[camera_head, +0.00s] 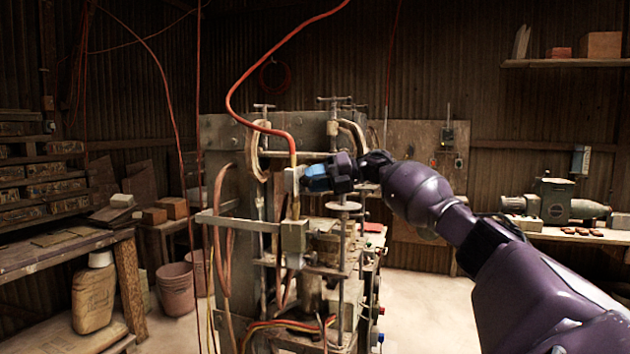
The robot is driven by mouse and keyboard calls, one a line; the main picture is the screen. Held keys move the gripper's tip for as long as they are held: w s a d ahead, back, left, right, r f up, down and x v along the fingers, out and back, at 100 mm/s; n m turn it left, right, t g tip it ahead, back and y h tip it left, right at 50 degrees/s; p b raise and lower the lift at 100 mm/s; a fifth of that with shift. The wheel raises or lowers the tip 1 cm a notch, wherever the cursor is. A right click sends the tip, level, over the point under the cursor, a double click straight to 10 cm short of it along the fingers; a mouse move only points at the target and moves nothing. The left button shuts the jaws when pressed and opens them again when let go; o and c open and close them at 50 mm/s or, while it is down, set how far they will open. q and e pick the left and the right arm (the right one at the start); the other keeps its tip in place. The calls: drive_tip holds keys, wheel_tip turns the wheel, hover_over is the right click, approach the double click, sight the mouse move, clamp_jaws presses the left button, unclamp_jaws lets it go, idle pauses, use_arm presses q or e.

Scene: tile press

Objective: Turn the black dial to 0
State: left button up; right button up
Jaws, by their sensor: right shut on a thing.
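My right gripper (317,178), with blue fingertips, is at the upper part of the tile press (222,150). It is shut right beside a small grey box (292,181) below the red hose. It appears to be shut on the black dial, which the fingers hide. The dial's marks and its setting cannot be read from here. My purple right arm reaches in from the lower right. My left gripper is out of view.
Red hoses (231,92) hang around the press. A horizontal grey bar (238,222) sticks out to its left. A wooden bench (60,252) with tiles stands at the left, near buckets (176,290). Open floor (430,300) lies right of the press. A bench grinder (556,202) stands far right.

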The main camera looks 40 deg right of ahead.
drive_tip(key=o, duration=0.9)
drive_tip(key=b+v, duration=0.1)
drive_tip(key=v, duration=1.1)
drive_tip(key=shift+b, duration=0.3)
drive_tip(key=shift+r, duration=0.1)
